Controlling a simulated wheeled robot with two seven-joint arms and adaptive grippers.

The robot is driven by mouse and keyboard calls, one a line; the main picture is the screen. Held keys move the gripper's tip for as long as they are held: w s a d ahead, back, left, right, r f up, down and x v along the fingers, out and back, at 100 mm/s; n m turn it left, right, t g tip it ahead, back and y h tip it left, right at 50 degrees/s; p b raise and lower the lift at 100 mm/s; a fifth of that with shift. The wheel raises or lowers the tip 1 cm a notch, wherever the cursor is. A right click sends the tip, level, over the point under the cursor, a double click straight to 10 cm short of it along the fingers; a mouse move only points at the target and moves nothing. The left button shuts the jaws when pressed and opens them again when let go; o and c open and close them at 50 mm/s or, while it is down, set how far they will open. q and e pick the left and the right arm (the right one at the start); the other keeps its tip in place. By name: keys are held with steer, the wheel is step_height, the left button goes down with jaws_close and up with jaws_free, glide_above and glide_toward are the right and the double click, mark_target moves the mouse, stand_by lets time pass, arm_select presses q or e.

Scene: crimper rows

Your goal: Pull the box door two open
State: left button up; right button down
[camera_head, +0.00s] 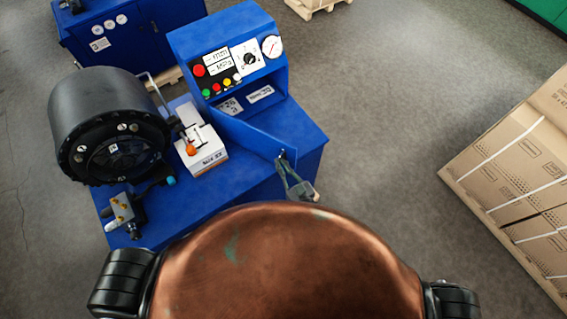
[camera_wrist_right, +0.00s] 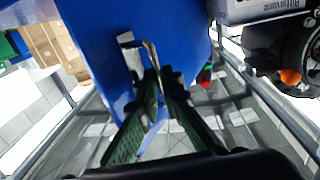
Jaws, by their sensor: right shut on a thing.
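The blue box door (camera_head: 245,135) stands swung out from the blue control box (camera_head: 228,45) on the crimper, and the box's lower compartment shows open with labels inside. My right gripper (camera_head: 290,170) is at the door's free end, by its handle. In the right wrist view the gripper's green fingers (camera_wrist_right: 158,85) are closed around the thin metal handle (camera_wrist_right: 150,52) on the blue door (camera_wrist_right: 95,45). My left gripper is in neither view.
A black crimper head (camera_head: 110,125) stands left on the blue bench (camera_head: 290,125). Strapped cartons (camera_head: 510,165) stand at right. The grey floor between is clear.

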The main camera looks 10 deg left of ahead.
steer(key=c, duration=2.1)
jaws_free()
steer(key=shift+w+a, duration=0.2)
steer(key=shift+a, duration=0.4)
steer(key=shift+d, duration=0.1)
steer(key=v, duration=1.2)
steer(key=shift+d, duration=0.25)
steer(key=shift+s, duration=0.1)
